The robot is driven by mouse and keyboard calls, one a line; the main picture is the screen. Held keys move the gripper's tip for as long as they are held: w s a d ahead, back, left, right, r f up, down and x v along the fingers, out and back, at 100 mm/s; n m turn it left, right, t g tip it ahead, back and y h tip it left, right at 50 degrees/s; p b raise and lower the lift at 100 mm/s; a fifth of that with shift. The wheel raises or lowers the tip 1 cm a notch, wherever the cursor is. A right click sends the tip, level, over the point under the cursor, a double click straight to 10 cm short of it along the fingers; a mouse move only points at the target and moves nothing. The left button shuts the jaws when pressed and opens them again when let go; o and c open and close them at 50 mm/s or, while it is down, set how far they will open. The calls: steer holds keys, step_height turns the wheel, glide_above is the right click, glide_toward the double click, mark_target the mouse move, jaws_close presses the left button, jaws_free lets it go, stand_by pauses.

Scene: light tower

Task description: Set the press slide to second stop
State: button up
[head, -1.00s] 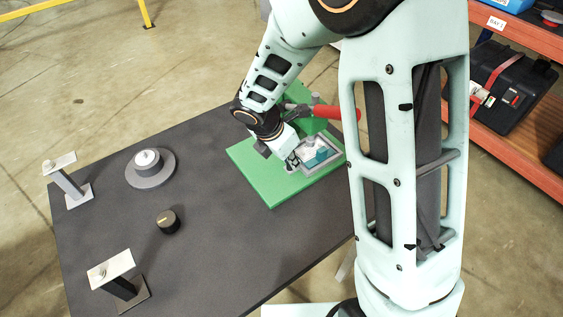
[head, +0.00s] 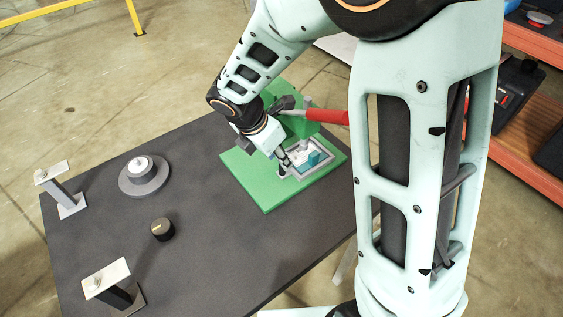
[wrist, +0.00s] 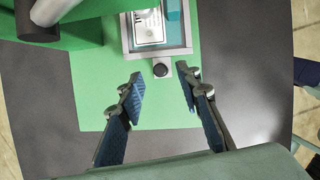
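The press stands on a green base plate (head: 262,193) on the dark table. Its slide (head: 318,171), a grey-framed tray with a teal block and a pale plate in it, lies on the base. In the wrist view the slide (wrist: 187,50) is at the top, with a small dark knob (wrist: 161,70) on its near edge. My gripper (wrist: 160,78) is open, its fingertips on either side of the knob with visible gaps. In the head view my gripper (head: 283,162) is at the slide's left end. Stop marks cannot be made out.
The press's red lever (head: 327,117) reaches right behind the slide. A black dial (head: 162,229), a round grey base with a white top (head: 144,174) and two bracket posts stand on the table's left side. Orange shelving (head: 535,165) is at the right.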

steer(key=v, duration=0.7)
steer(key=shift+w, duration=0.1)
